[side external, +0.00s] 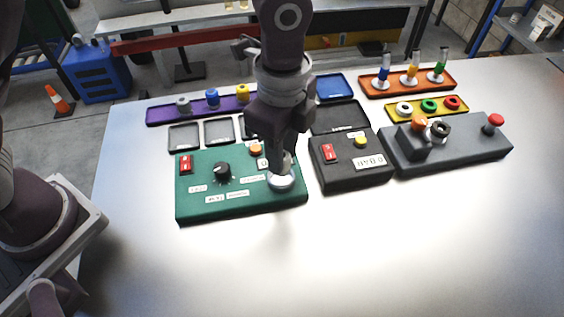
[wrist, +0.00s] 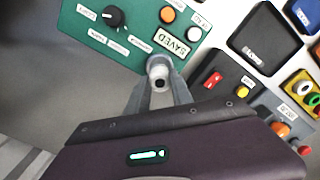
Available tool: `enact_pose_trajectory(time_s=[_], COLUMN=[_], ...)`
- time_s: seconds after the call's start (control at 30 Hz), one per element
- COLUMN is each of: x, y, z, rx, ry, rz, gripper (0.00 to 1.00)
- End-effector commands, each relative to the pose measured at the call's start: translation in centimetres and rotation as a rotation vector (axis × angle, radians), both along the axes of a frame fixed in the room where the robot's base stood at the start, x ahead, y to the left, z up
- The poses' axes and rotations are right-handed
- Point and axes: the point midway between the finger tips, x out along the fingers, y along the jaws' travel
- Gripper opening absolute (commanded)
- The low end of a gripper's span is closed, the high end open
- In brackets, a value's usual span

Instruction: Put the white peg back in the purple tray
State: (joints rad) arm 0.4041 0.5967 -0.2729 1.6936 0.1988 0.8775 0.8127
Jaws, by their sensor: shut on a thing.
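The white peg (side external: 282,182) is at the front right corner of the green control box (side external: 240,203), between the fingertips of my gripper (side external: 280,163). In the wrist view the white peg (wrist: 158,64) shows at the box's edge, with the fingers closed around it. I cannot tell whether it still sits in the box or is just above it. The purple tray (side external: 165,115) lies behind the box at the back left. It holds a grey, a blue and a yellow peg, and my arm hides its right end.
Small dark trays (side external: 184,137) lie between the green box and the purple tray. A black box (side external: 350,178) with a red switch stands close on the right, and a grey box (side external: 455,150) lies beyond it. The table's front is clear.

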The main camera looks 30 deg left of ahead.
Motion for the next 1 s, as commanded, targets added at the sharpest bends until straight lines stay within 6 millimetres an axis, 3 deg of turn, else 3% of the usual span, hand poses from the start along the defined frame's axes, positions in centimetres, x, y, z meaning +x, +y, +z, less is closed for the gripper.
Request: enact_pose_trajectory(time_s=[0.1, 0.23, 0.47, 0.57, 0.77, 0.87, 1.0], x=[0.1, 0.1, 0.2, 1.1, 4.1, 5.1, 5.3], y=[0.0, 0.0, 0.3, 2.0, 9.5, 14.7, 23.0], z=[3.2, 5.7, 6.7, 6.6, 6.1, 5.8, 5.3], rx=[-0.003, -0.002, 0.000, 0.002, 0.005, 0.004, 0.004], ry=[-0.005, -0.002, 0.001, 0.001, 0.001, 0.002, 0.001], rz=[0.001, 0.001, 0.013, 0.084, 0.403, 0.617, 0.971], gripper=[0.00, 0.00, 0.00, 0.00, 0.00, 0.00, 0.00])
